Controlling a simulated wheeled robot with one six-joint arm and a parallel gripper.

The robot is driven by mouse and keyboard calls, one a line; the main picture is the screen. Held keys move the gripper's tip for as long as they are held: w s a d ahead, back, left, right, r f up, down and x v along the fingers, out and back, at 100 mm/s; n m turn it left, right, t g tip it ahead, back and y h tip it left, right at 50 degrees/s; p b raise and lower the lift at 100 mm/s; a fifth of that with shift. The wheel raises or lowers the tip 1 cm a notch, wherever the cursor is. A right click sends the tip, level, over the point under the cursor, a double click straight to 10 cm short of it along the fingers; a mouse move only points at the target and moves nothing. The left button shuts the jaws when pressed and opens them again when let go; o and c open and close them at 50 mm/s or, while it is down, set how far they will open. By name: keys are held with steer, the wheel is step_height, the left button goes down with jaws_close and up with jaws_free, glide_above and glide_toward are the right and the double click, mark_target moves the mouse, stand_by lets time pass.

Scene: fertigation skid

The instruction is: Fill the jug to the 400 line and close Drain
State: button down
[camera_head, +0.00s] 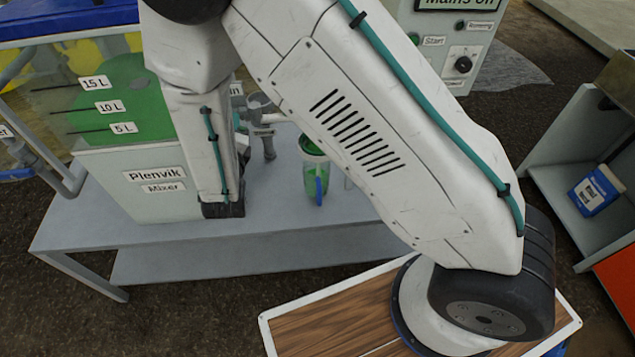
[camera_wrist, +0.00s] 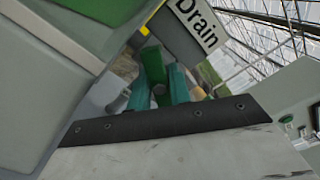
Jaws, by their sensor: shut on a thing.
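The jug (camera_head: 315,175), clear with green liquid in it and a blue handle, stands on the grey bench in the head view. Its 400 line cannot be read. A grey pipe with a downward spout (camera_head: 268,146) is just left of it. I cannot tell whether liquid is running. In the wrist view, the Drain sign (camera_wrist: 197,20) is above my gripper (camera_wrist: 159,90). The teal fingers are shut around a green handle (camera_wrist: 154,62) beside that sign. The handle's angle is hard to judge. In the head view, my arm mostly hides the gripper and the valve.
The Plenvik mixer tank (camera_head: 110,190) with green liquid and litre marks stands left on the bench (camera_head: 270,215). A control box (camera_head: 440,45) with Start button and knob is behind. A blue and white container (camera_head: 596,190) sits on a shelf at right.

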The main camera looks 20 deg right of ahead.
stand_by(0.6)
steer(key=m, duration=0.6)
steer(key=shift+f+m, duration=0.1)
steer(key=shift+m, duration=0.2)
stand_by(1.2)
steer(key=c, duration=2.2)
jaws_free()
steer(key=m, duration=0.5)
steer(key=shift+m, duration=0.4)
steer(key=c, duration=2.2)
jaws_free()
steer(key=c, duration=1.2)
jaws_free()
steer(key=shift+c, duration=0.2)
steer(key=shift+s, duration=0.1)
steer(key=v, duration=0.7)
